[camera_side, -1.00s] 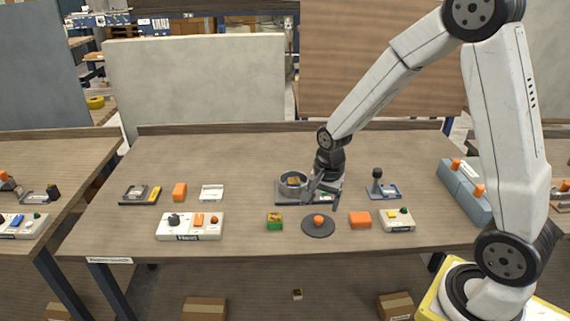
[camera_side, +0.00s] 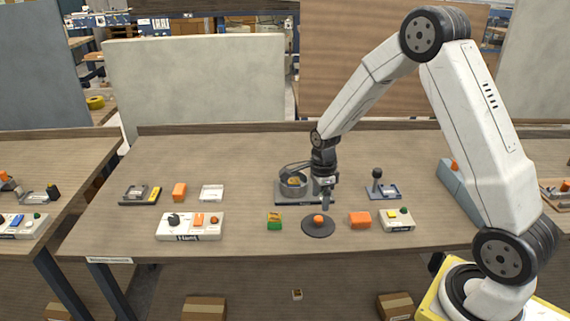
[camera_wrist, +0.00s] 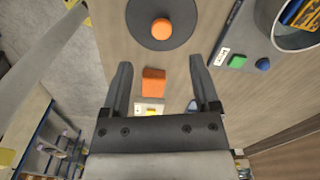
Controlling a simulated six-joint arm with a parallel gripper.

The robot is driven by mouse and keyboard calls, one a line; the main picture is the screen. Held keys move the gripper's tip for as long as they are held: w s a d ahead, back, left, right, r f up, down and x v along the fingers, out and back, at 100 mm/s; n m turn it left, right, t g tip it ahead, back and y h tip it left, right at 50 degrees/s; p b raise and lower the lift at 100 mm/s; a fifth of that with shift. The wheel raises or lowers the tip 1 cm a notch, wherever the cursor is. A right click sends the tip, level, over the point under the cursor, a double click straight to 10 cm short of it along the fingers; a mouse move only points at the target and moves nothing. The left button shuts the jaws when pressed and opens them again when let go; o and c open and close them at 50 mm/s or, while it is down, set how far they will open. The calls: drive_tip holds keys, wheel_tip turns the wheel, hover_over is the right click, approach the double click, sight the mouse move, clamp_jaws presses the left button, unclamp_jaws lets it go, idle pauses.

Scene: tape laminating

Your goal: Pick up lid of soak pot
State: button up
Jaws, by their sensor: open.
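The lid (camera_side: 318,228) is a flat dark disc with an orange knob, lying on the table in front of the soak pot. The soak pot (camera_side: 293,190) is a grey open cylinder on a dark base, with an orange-yellow piece inside. Part of its rim shows at the wrist view's top right (camera_wrist: 286,46). My gripper (camera_side: 306,188) is open and empty above the table near the pot and lid. Its two fingers stand wide apart in the wrist view (camera_wrist: 160,72).
An orange block (camera_side: 360,219) and a white button box (camera_side: 397,220) lie right of the lid. A white panel (camera_side: 190,226) is farther left, and a dark-knobbed stand (camera_side: 380,188) is behind right.

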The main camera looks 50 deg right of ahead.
sight(319, 218)
drive_tip(key=shift+f, duration=1)
drive_tip(key=shift+d+f, duration=0.1)
drive_tip(key=shift+f, duration=2.5)
clamp_jaws()
